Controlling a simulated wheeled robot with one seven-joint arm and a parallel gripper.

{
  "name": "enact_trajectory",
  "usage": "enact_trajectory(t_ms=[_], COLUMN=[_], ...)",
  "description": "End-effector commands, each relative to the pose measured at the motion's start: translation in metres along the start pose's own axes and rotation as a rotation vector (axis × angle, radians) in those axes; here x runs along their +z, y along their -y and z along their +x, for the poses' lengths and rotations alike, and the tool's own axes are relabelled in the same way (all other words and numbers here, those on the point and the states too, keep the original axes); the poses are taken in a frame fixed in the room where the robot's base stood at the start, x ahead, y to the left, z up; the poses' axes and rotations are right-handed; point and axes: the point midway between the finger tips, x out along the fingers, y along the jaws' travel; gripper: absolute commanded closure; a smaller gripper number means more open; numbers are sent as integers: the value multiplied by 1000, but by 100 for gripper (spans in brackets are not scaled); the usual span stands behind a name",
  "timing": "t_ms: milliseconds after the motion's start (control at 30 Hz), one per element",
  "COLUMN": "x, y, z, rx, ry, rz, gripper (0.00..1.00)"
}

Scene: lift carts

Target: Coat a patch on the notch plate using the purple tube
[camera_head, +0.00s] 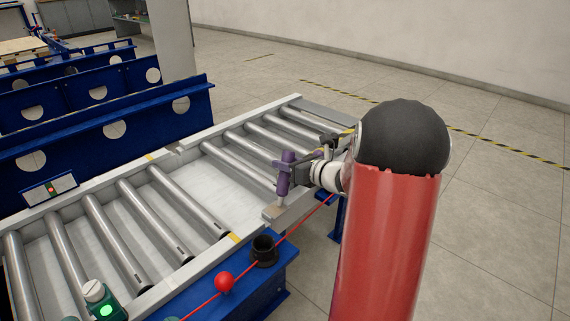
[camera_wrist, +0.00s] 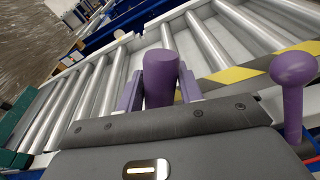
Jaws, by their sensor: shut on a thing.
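The purple tube (camera_head: 284,180) stands roughly upright in my gripper (camera_head: 288,165), its pale nozzle pointing down. The nozzle end is just above or touching a small tan-topped plate (camera_head: 272,213) at the near rail's gap. This seems to be the notch plate; its notch and any coating on it are too small to make out. In the wrist view the tube (camera_wrist: 161,78) sits between the two purple fingers (camera_wrist: 160,88), which are shut on it. The tube hides its nozzle and the plate there.
A black cup (camera_head: 263,251) stands on the blue side beam, beside a red ball (camera_head: 224,281) on a red cord. A green-lit button box (camera_head: 106,307) is at the near left. Rollers (camera_head: 190,200) flank a flat conveyor bed. A purple round-headed peg (camera_wrist: 292,75) shows at right.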

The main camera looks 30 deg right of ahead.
Motion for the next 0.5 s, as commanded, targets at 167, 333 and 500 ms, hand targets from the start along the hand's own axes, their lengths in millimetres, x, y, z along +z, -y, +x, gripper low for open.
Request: enact_trajectory(t_ms=[167,333,500], x=[-2,-3,-4], y=[0,-8,-16], z=[0,0,0], rx=[-2,-1,-1], ry=[-3,-3,-4], rz=[-1,-2,-1], gripper=[100,100,100])
